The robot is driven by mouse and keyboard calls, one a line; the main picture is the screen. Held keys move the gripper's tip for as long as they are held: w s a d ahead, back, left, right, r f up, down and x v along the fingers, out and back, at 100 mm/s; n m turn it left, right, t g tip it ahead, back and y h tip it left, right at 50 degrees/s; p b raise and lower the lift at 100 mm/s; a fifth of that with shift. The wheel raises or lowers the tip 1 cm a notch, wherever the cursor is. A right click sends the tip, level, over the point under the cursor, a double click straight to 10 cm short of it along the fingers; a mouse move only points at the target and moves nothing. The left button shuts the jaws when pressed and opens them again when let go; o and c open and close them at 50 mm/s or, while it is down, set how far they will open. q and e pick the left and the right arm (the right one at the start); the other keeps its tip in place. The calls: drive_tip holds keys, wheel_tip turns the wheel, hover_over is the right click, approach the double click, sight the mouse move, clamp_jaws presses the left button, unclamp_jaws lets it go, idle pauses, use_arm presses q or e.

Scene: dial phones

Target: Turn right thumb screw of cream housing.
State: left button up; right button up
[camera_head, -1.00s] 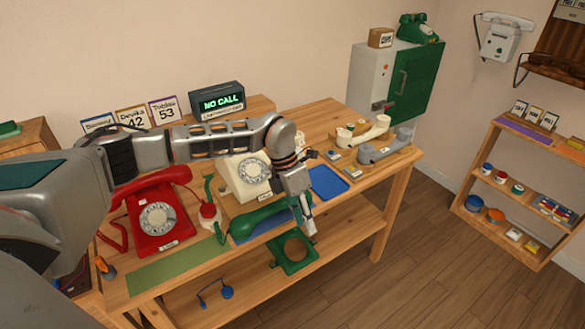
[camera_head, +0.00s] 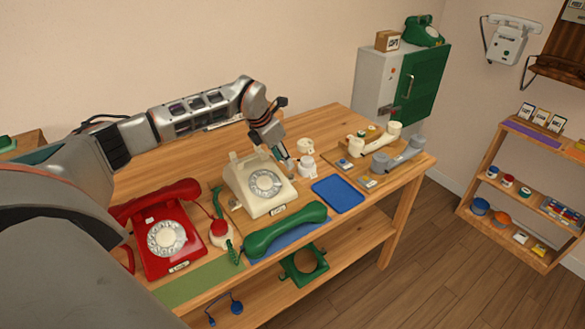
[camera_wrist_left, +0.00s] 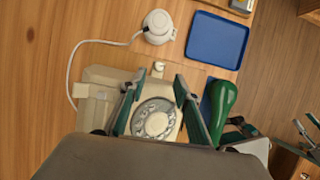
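The cream housing (camera_head: 245,180) is a dial phone body on the table, its dial facing up and front. In the left wrist view the cream housing (camera_wrist_left: 97,76) lies partly under my fingers. A small pale knob, seemingly the right thumb screw (camera_wrist_left: 158,67), sticks out at its side. My left gripper (camera_head: 288,164) is at the right side of the housing. In the wrist view its fingers (camera_wrist_left: 157,84) are apart, with the knob just beyond the gap between the tips and nothing visibly held. The screw cannot be made out in the head view.
A white corded piece (camera_wrist_left: 158,27) stands close beyond the knob. A blue tray (camera_head: 338,194) and a green handset (camera_head: 285,228) lie near the front edge. A red phone (camera_head: 165,235) stands left. Cream and grey handsets (camera_head: 398,154) lie at the right.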

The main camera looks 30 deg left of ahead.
sight(291, 174)
use_arm(q)
drive_tip(key=shift+x, duration=3.85)
drive_tip(key=shift+s, duration=0.1)
clamp_jaws()
